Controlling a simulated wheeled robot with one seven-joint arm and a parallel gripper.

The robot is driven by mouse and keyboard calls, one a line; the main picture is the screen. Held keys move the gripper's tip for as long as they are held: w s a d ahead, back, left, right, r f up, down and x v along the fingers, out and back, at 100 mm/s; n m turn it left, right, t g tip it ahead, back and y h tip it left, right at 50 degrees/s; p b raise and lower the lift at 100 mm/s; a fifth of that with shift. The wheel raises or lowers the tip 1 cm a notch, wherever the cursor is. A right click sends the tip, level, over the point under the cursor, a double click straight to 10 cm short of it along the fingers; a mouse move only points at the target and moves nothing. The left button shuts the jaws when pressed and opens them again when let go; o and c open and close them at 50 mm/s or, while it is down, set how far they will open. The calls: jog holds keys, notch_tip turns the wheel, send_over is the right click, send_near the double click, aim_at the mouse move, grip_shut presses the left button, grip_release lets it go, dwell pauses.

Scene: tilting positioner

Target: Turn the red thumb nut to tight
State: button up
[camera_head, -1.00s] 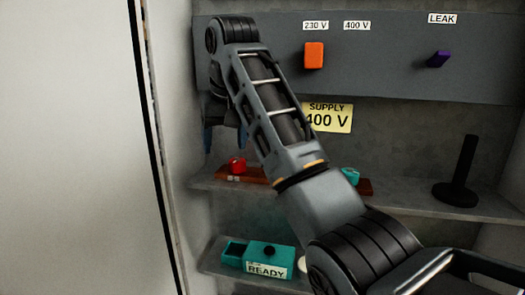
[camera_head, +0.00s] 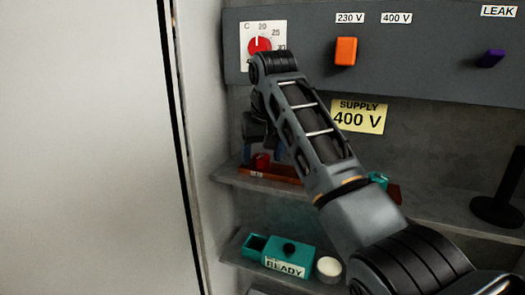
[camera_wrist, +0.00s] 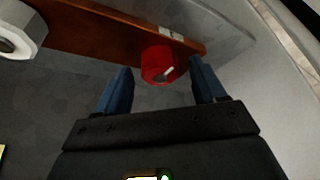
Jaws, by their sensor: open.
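The red thumb nut (camera_head: 261,161) sits near the left end of a reddish-brown bar (camera_head: 287,173) on the upper shelf. In the wrist view the nut (camera_wrist: 158,66) is a short red cylinder with a white mark on its face, and pale labels lie beside it on the bar (camera_wrist: 100,22). The label text is too small to read. My gripper (camera_head: 262,140) is just above the nut in the head view. In the wrist view my gripper's blue fingers (camera_wrist: 161,72) are open, with the nut between and just beyond their tips, gripping nothing.
A teal part (camera_head: 378,179) is at the bar's right end. A teal box (camera_head: 288,258) is below. A wall (camera_wrist: 275,85) is close on the right in the wrist view.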

jog(key=c, duration=1.1)
jog(key=shift+o, duration=0.2)
jog(key=shift+a+m, duration=0.1)
jog(key=shift+m, duration=0.3)
jog(key=m+h, duration=0.1)
jog(key=m, duration=0.2)
jog(key=shift+a+m+h, duration=0.15)
jog(key=shift+m+h, duration=0.25)
jog(key=m+h, duration=0.1)
jog(key=m, duration=0.2)
jog(key=shift+a+m, duration=0.1)
jog(key=shift+m, duration=0.2)
jog(key=m+g+h, duration=0.1)
jog(key=m, duration=0.2)
jog(key=shift+w+r+m+h, duration=0.1)
jog(key=shift+m+h, duration=0.2)
jog(key=shift+w+m+g+h, duration=0.1)
jog(key=shift+m+g+h, duration=0.45)
jog(key=shift+m, duration=1.25)
jog(key=shift+g, duration=0.25)
